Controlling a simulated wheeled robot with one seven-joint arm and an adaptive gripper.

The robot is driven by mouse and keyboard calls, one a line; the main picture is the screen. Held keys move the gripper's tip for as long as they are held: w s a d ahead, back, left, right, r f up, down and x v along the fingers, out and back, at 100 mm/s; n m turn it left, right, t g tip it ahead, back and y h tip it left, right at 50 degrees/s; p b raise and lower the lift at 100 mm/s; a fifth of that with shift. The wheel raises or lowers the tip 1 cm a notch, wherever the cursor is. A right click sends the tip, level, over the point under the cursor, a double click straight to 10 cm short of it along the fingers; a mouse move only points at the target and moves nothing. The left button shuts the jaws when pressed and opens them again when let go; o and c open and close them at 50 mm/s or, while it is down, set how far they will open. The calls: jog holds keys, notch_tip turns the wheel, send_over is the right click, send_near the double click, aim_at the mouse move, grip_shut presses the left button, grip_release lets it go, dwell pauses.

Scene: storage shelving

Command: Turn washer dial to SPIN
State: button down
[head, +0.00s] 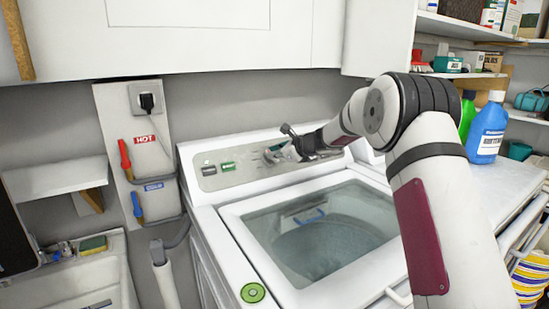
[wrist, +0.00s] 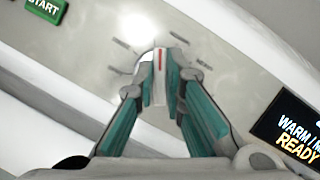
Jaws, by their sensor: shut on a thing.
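The washer (head: 212,215) is a white top-loader with a grey control panel (head: 240,172) along its back. The dial (wrist: 158,66) is a light knob with a red mark, between my fingertips in the wrist view. My gripper (wrist: 160,85) is shut on the dial, with a finger on each side. In the head view my gripper (head: 285,150) is at the panel and partly hides the dial. Small labels (wrist: 121,43) ring the dial; they are too blurred to read surely, so I cannot tell which one the red mark points to.
A green START button (wrist: 46,8) and a lit display reading WARM and READY (wrist: 292,128) flank the dial. The clear lid (head: 310,235) is shut below the panel. A blue bottle (head: 487,130) stands to the right; a sink (head: 85,275) is left.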

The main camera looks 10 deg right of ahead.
jog(key=n+b, duration=0.1)
jog(key=n, duration=0.1)
jog(key=n+g+b, duration=0.1)
jog(key=n, duration=0.2)
jog(key=shift+w+f+g+y, duration=0.1)
jog(key=shift+g+y, duration=0.2)
jog(key=shift+y, duration=0.1)
jog(key=n+g+b, duration=0.1)
jog(key=n, duration=0.4)
jog(key=shift+b, duration=0.3)
jog(key=n+g, duration=0.1)
jog(key=n, duration=0.3)
jog(key=shift+g+h+b, duration=0.3)
jog(key=shift+g+b, duration=0.05)
jog(key=shift+g, duration=0.05)
jog(key=shift+n+g+h, duration=0.4)
jog(key=shift+n+g, duration=0.2)
jog(key=shift+n, duration=1.6)
jog(key=c, duration=1.7)
grip_release()
jog(key=shift+o, duration=0.2)
